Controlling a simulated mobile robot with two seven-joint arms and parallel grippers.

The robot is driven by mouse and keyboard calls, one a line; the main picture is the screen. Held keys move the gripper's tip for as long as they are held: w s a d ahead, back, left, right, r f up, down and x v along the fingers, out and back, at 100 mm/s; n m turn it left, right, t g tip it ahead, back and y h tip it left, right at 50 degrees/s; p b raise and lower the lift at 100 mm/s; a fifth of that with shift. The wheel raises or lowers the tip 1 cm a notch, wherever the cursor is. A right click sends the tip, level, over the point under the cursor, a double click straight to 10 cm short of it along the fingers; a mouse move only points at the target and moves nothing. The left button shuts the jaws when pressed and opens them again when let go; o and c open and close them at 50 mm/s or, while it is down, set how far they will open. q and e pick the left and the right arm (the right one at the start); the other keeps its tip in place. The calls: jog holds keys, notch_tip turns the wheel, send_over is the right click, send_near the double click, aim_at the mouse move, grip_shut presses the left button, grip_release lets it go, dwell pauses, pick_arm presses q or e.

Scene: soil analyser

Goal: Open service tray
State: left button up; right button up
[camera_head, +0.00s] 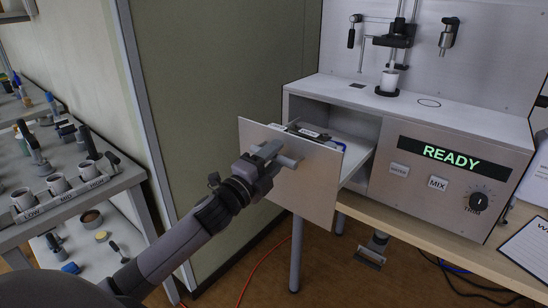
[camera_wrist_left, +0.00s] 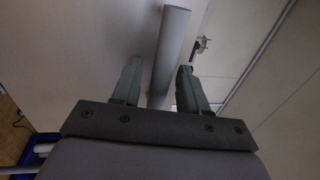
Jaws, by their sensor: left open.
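The service tray's pale front panel (camera_head: 312,192) stands pulled out from the left bay of the soil analyser (camera_head: 440,150). The tray (camera_head: 358,160) behind it shows its side wall and some small items inside. My left gripper (camera_head: 268,160) is at the tray's grey bar handle (camera_head: 289,161). In the left wrist view the open fingers (camera_wrist_left: 160,70) stand on either side of the handle (camera_wrist_left: 171,45), close to it. Whether either finger touches the handle I cannot tell. My right gripper is not clearly seen.
The analyser shows READY on its display (camera_head: 451,153) and stands on a wooden bench (camera_head: 420,226). A green partition (camera_head: 215,75) stands left of the tray. A rack with labelled cups (camera_head: 60,185) is at far left. A red cable (camera_head: 258,262) lies on the floor.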

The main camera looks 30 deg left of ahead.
pick_arm(q)
jog(key=v, duration=0.7)
jog(key=shift+b, duration=0.4)
jog(key=shift+s, duration=0.1)
jog(key=s+d+f+n+g+p, duration=0.2)
jog(key=s+d+f+n+g, duration=0.1)
jog(key=f, duration=0.5)
jog(key=s+d+f+n+g+p, duration=0.2)
jog(key=s+d+f+n+g, duration=0.1)
jog(key=s+d+f+n, duration=0.3)
jog(key=s+d+f+n+g+p, duration=0.2)
jog(key=s+d+f+n, duration=0.3)
jog(key=s+f, duration=0.5)
jog(key=n+g, duration=0.1)
jog(key=n, duration=0.1)
jog(key=shift+s+d+n+g, duration=0.2)
jog(key=shift+d+n+g, duration=0.1)
jog(key=shift+g, duration=0.1)
jog(key=shift+a, duration=0.1)
jog(key=shift+r, duration=0.1)
